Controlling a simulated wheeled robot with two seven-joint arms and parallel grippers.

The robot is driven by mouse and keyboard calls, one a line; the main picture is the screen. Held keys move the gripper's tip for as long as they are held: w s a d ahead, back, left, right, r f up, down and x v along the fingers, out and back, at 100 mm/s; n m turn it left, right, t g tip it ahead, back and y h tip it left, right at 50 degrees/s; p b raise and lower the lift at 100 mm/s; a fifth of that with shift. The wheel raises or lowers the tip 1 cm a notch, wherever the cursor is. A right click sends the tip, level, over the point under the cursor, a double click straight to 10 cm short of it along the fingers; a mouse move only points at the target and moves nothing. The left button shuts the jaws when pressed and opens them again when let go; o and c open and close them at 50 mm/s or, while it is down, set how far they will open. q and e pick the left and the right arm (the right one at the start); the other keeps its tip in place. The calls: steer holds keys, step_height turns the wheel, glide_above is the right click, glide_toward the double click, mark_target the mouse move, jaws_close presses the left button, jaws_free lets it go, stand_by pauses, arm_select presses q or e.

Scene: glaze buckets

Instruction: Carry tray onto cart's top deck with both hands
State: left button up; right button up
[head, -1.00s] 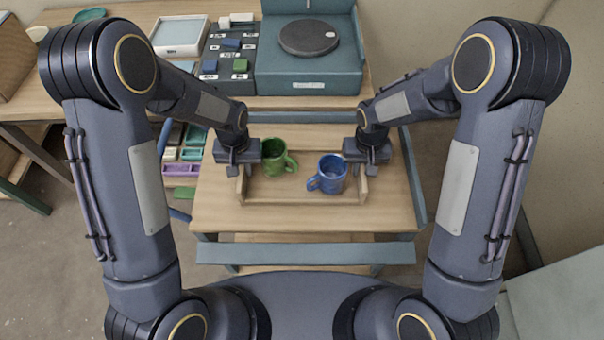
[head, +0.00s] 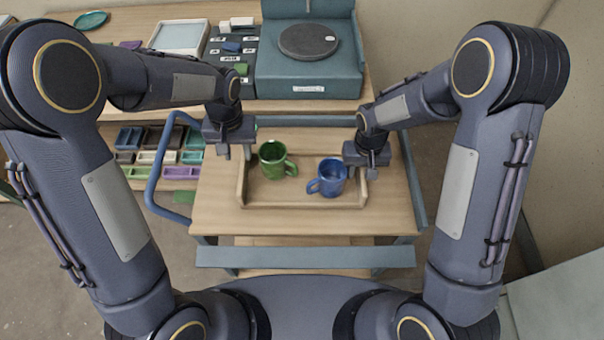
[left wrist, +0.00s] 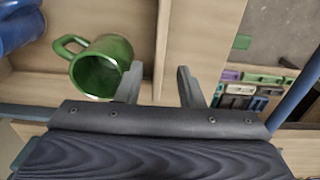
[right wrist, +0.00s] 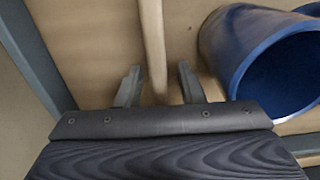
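A wooden tray (head: 290,204) rests on the top deck of the cart (head: 398,212). In it stand a green mug (head: 277,162), left of middle, and a blue mug (head: 328,180), right of middle. My left gripper (head: 235,154) is open and empty, above the tray's left wall near its back corner; the left wrist view shows its spread fingers (left wrist: 160,86) with the green mug beyond. My right gripper (head: 373,172) is at the tray's right wall. In the right wrist view its fingers (right wrist: 158,86) stand apart on either side of that wall (right wrist: 151,30), with gaps.
A table behind the cart carries a teal device with a dark round plate (head: 308,40), a white-topped box (head: 180,38) and a dark board with small blocks (head: 232,48). Left of the cart are a blue handle rail (head: 152,185) and coloured bins (head: 180,172).

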arm_select(q)
step_height(320, 180, up, 3)
steer(key=shift+f, duration=0.1)
arm_select(e)
steer(key=shift+r, duration=0.1)
step_height(320, 180, up, 12)
stand_by(0.5)
